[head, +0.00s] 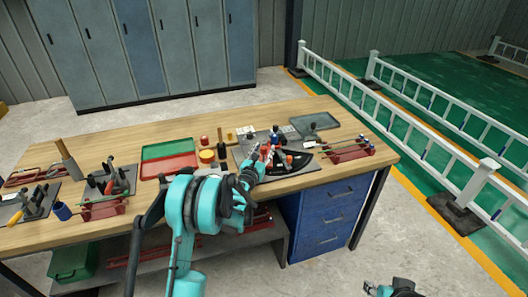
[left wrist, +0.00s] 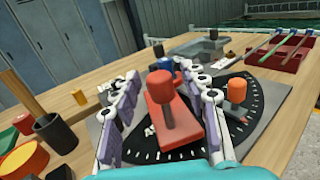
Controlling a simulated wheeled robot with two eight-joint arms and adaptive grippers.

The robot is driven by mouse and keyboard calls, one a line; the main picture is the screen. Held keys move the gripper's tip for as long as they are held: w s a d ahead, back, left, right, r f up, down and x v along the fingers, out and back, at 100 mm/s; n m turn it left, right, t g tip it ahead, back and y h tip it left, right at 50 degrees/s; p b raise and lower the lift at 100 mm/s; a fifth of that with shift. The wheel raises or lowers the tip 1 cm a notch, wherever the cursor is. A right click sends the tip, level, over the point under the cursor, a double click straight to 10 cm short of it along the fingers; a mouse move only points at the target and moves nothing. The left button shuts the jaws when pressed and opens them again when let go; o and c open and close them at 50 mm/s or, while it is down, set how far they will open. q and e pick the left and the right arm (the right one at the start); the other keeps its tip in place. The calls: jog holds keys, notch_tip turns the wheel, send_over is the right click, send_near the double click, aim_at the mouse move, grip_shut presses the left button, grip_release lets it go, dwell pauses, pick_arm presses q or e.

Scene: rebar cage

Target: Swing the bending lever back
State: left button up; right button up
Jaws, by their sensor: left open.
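The bending device stands on a dark plate (head: 300,143) at the right part of the bench. In the left wrist view, a red lever arm (left wrist: 172,128) carries an upright post with a red-orange knob (left wrist: 161,88). A black dial with white marks (left wrist: 265,105) lies to its right, with an orange-topped peg (left wrist: 237,91) on it. My left gripper (head: 256,168) is over the front of the plate. It is open; its fingers (left wrist: 163,100) stand either side of the knob post, with visible gaps. My right gripper (head: 395,290) is cut off at the bottom edge; its fingers are unclear.
A green and red tray (head: 168,168) and a yellow round tin (head: 207,156) lie left of the plate. A red rack with rods (head: 347,152) stands to the right, and a grey tray (head: 315,124) behind. Tools on plates (head: 105,181) occupy the bench's left end.

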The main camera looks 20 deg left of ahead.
pick_arm(q)
jog(key=shift+w, duration=0.1)
grip_shut()
jog(key=shift+a, duration=0.1)
